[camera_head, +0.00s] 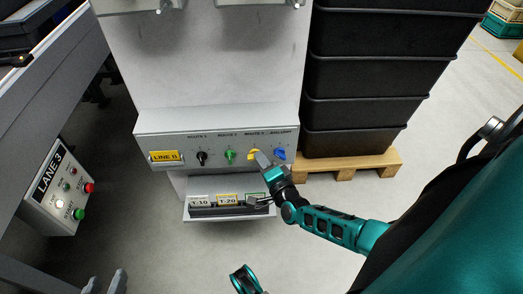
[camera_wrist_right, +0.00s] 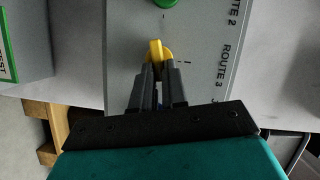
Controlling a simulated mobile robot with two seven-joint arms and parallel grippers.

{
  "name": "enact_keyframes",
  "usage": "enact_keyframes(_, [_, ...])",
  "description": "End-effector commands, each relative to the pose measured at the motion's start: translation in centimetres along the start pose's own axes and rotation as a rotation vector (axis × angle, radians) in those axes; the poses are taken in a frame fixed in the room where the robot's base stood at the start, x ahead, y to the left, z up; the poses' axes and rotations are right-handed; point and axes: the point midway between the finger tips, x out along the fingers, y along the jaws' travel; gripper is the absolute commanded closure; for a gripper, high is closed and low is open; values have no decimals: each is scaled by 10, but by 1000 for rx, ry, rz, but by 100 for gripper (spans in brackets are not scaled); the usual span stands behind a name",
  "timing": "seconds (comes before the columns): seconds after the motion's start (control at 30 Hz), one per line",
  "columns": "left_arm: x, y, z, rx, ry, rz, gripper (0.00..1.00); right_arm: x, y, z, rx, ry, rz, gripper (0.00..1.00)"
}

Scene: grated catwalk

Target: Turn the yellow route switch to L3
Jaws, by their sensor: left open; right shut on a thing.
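The yellow switch (camera_head: 253,154) sits on the sloped grey panel (camera_head: 217,158), under a label that reads ROUTE 3 in the wrist view. My right gripper (camera_head: 261,158) reaches it from the lower right. In the right wrist view the fingers (camera_wrist_right: 158,70) are shut on the yellow switch (camera_wrist_right: 155,48), with its top showing past the fingertips. The position marks around it are too small to read, and I cannot tell which one it points at. My left gripper (camera_head: 104,281) is low at the bottom left edge, open and empty, away from the panel.
A black knob (camera_head: 202,158) and a green knob (camera_head: 229,155) are left of the yellow switch; a blue knob (camera_head: 280,154) is close on its right. A tray with labelled cards (camera_head: 228,200) is below. Black crates (camera_head: 378,82) stand right. A LANE 3 box (camera_head: 58,192) is left.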

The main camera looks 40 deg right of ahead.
Motion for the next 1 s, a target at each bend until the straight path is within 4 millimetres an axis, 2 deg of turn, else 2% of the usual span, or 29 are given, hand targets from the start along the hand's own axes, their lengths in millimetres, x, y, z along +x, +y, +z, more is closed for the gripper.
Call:
enact_keyframes(0.4, [0, -1, 0, -1, 1, -3, 57, 1, 5, 0, 217, 3, -88, 100])
enact_keyframes(1.0, [-1, -1, 4, -3, -7, -4, 57, 1, 5, 0, 265, 5, -107, 100])
